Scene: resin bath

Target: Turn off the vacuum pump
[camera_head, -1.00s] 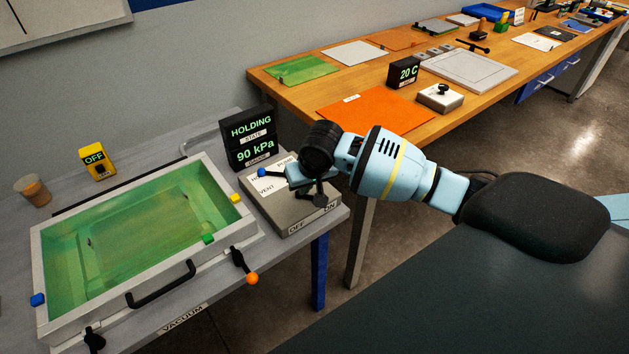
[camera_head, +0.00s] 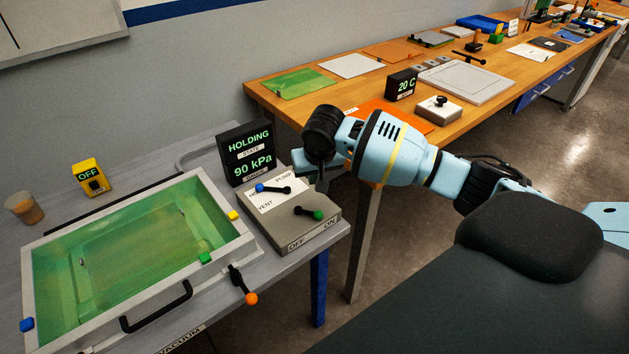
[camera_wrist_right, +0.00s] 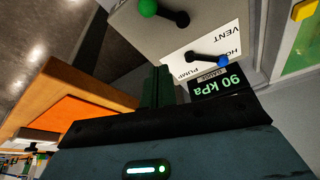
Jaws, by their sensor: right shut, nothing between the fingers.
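The grey control box (camera_head: 290,238) has OFF and ON labels on its front edge. On its top, a black lever with a green knob (camera_head: 318,215) points right, toward the ON side. A second lever with a blue knob (camera_head: 260,188) lies by the HOLD, PUMP and VENT label; both levers also show in the right wrist view, as the green knob (camera_wrist_right: 148,8) and blue knob (camera_wrist_right: 224,62). The display (camera_head: 250,153) behind reads HOLDING and 90 kPa. My right gripper (camera_head: 321,185) is shut and empty, above the box's back right, apart from both knobs. My left gripper is out of view.
The vacuum bath tray (camera_head: 238,250) with green contents stands left of the box, with an orange-knobbed lever (camera_head: 250,298) at its side. A yellow box (camera_head: 91,178) reading OFF and a cup (camera_head: 24,207) stand behind. A wooden bench (camera_head: 350,92) runs behind my right arm.

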